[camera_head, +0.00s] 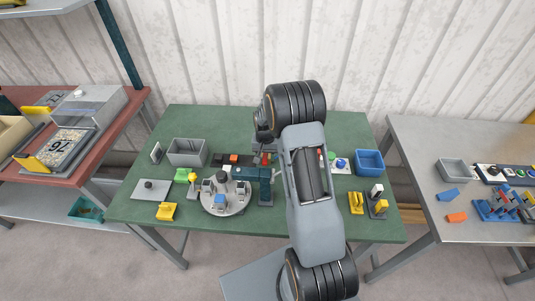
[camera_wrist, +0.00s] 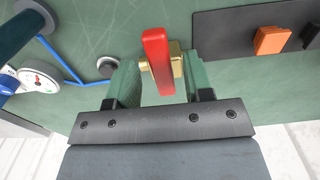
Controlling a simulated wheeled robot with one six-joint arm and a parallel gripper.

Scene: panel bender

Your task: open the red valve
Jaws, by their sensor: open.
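The red valve handle (camera_wrist: 158,62) shows in the wrist view as an upright red lever beside a brass body (camera_wrist: 176,56) above the green tabletop. My gripper (camera_wrist: 161,78) is open, with one green finger on each side of the red lever. The lever's lower end lies between the fingers, with a gap visible on both sides. I cannot tell how deep the lever sits between them. In the head view my own arm covers much of this area, and my gripper is hard to make out there.
A dark panel with an orange switch (camera_wrist: 271,40) is right of the valve in the wrist view. A white gauge (camera_wrist: 38,78) and blue cord are at left. In the head view, a round grey turntable (camera_head: 238,205), a grey bin (camera_head: 187,150) and a blue bin (camera_head: 369,160) occupy the green table.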

